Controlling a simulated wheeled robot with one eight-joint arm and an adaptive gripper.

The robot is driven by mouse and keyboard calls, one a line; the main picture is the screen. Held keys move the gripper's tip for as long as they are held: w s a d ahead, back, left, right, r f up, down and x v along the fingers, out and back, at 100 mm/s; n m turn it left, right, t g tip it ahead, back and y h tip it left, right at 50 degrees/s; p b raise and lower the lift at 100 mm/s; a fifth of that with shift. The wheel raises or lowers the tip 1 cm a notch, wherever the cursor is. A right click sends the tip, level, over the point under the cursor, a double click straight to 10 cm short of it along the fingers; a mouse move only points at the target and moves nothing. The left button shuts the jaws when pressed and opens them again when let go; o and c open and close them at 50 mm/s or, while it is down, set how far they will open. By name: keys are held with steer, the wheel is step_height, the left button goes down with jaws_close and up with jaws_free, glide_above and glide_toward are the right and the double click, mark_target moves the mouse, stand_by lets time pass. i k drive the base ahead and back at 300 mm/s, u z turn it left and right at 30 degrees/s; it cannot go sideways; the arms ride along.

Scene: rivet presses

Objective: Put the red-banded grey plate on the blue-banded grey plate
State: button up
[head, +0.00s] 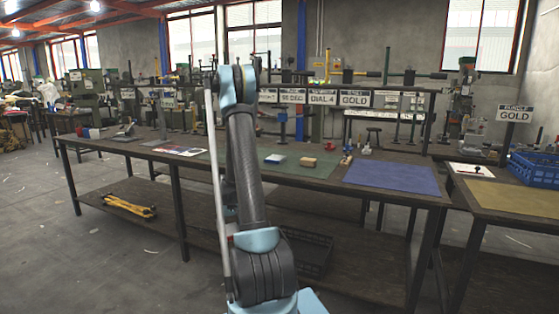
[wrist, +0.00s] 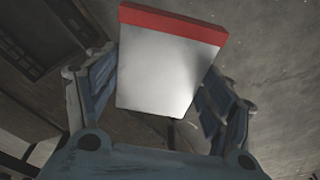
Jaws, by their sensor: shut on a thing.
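The red-banded grey plate (wrist: 165,75) fills the middle of the wrist view, with its red band along the far edge. My gripper (wrist: 162,82) is shut on it, one finger on each side, and holds it up clear of the floor. In the head view the gripper and held plate are hidden behind my arm. A small pale flat piece with a bluish edge (head: 275,159) lies on the green mat in the head view. It looks like the blue-banded grey plate, but it is too small to be sure.
The long dark workbench (head: 345,178) carries a green mat (head: 318,170), a purple-blue mat (head: 392,178) and a small brown block (head: 308,162). A blue crate (head: 535,168) and a yellow mat (head: 515,197) are on the right table. Yellow tools (head: 130,206) lie on the lower shelf.

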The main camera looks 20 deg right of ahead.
mark_target(275, 158)
steer(key=i, duration=0.85)
steer(key=u, duration=0.1)
